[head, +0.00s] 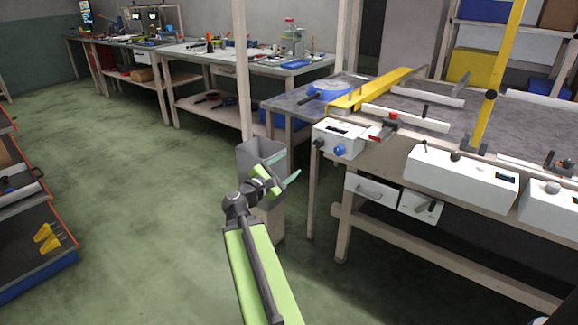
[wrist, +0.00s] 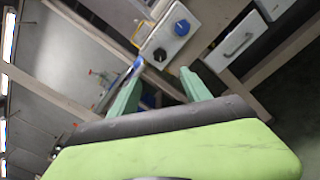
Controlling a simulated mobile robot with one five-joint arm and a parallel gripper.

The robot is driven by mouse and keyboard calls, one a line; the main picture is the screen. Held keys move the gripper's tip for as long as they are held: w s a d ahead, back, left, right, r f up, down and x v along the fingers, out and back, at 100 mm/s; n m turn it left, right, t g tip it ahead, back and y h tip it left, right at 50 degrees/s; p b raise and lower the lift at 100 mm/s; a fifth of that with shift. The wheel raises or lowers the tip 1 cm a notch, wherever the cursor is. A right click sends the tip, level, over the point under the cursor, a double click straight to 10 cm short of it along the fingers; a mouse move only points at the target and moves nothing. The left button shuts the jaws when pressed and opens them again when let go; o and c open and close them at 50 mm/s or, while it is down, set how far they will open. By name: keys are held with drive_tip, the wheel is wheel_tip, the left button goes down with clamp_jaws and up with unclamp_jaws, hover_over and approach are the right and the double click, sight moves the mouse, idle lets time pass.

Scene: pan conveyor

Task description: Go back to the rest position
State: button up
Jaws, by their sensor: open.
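My gripper (head: 284,180) is at the end of my green arm, in the middle of the head view. It is in front of the grey bin (head: 264,152) as seen from the head. Its two pale green fingers (wrist: 157,88) stand apart in the wrist view, with nothing between them. The gripper appears empty. The wrist view is tilted and shows a white control box (wrist: 170,38) with a blue knob beyond the fingers.
A workbench (head: 292,103) on the right holds a yellow rail (head: 375,90), a blue pan (head: 328,91) and control boxes (head: 338,138). Long benches (head: 200,57) stand at the back. A cart (head: 35,245) is at the left edge. Green floor (head: 130,200) between is clear.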

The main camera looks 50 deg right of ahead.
drive_tip(key=w+a+n+t, duration=0.2)
drive_tip(key=w+a+t, duration=0.1)
drive_tip(key=w+a, duration=0.6)
drive_tip(key=w+a+f+m+t+y, duration=0.1)
drive_tip(key=w+a+f+y, duration=0.2)
drive_tip(key=a+f, duration=0.4)
drive_tip(key=w+a+f+m+y, duration=0.2)
drive_tip(key=w+a+f+y, duration=0.15)
drive_tip(key=a, duration=0.55)
drive_tip(key=s+a+f+m+g+y, duration=0.25)
drive_tip(key=a+f+y, duration=0.2)
drive_tip(key=a, duration=0.45)
drive_tip(key=s+a+f+m+g+y, duration=0.1)
drive_tip(key=s+a+f+m+y, duration=0.3)
drive_tip(key=a, duration=0.6)
drive_tip(key=s+a+f+m+g+y, duration=0.1)
drive_tip(key=a+f+m+y, duration=0.3)
drive_tip(key=a, duration=0.5)
wheel_tip(320, 180, up, 36)
drive_tip(key=p, duration=3.6)
drive_tip(key=shift+f+n+h+p, duration=0.2)
drive_tip(key=shift+n+h+p, duration=0.15)
drive_tip(key=shift+n+h, duration=0.1)
drive_tip(key=shift+s+d, duration=0.1)
